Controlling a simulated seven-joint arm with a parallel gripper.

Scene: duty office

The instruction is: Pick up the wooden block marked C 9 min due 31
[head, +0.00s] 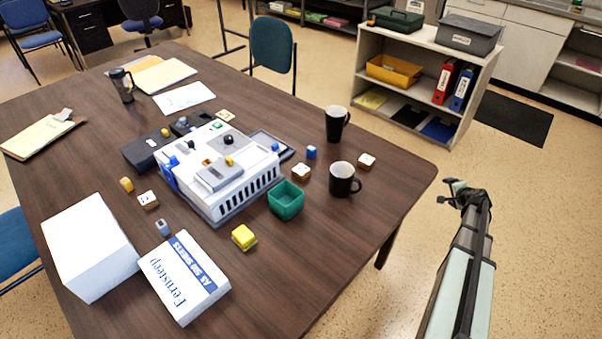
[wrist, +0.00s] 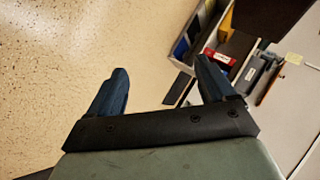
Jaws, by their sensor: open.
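Several small wooden blocks with white tops lie on the dark table (head: 370,225) in the head view. One block (head: 148,200) is at the left near the white box, one block (head: 301,173) is beside the green bin, and one block (head: 367,160) is near the right edge. A pale square piece (head: 225,116) lies behind the machine. The markings are too small to read, so I cannot tell which is C 9 min due 31. My gripper (head: 456,188) is beyond the table's right edge, away from the blocks. In the wrist view my gripper (wrist: 161,68) is open and empty above the floor.
A white machine (head: 222,165) fills the table's middle. Two black mugs (head: 334,125) (head: 342,180) stand near the right-hand blocks. A green bin (head: 286,200), yellow block (head: 244,237), white box (head: 88,245) and paper pack (head: 183,278) are nearer. A shelf (head: 420,85) stands behind.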

